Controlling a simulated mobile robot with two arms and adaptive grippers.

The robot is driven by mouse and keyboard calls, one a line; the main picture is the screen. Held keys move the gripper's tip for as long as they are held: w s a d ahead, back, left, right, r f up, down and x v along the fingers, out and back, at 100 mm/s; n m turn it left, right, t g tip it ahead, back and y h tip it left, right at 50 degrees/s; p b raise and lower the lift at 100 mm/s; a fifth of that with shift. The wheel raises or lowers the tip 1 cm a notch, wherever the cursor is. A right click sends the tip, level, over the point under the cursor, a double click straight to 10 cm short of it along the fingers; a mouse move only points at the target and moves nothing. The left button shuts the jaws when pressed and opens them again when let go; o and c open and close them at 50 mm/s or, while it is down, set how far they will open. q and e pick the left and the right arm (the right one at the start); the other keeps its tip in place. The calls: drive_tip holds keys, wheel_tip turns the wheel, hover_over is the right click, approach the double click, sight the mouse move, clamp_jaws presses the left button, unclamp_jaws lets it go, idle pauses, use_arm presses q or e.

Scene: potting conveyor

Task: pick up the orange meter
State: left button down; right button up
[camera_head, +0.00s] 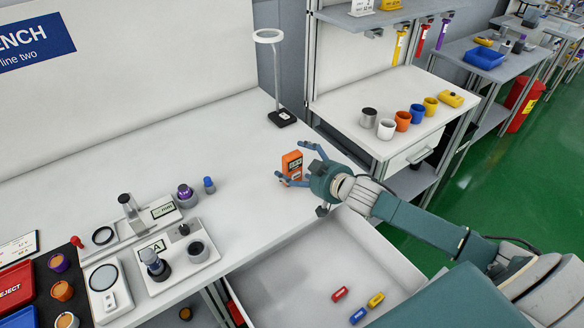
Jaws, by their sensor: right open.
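The orange meter (292,163) stands upright on the white bench near its right front edge. My right gripper (291,163) reaches in from the right with its fingers spread, one on the far side of the meter and one on the near side. The meter shows between the fingers; whether either finger touches it, I cannot tell. My left gripper is not in view.
An open drawer (262,283) below holds red, blue and yellow pieces. A ring lamp (268,36) stands at the back right of the bench. Fixtures (178,258) occupy the left. A side shelf holds several cups (402,121). The middle bench is clear.

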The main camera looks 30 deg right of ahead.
drive_tip(key=shift+r, duration=0.15)
drive_tip(key=c, duration=1.4)
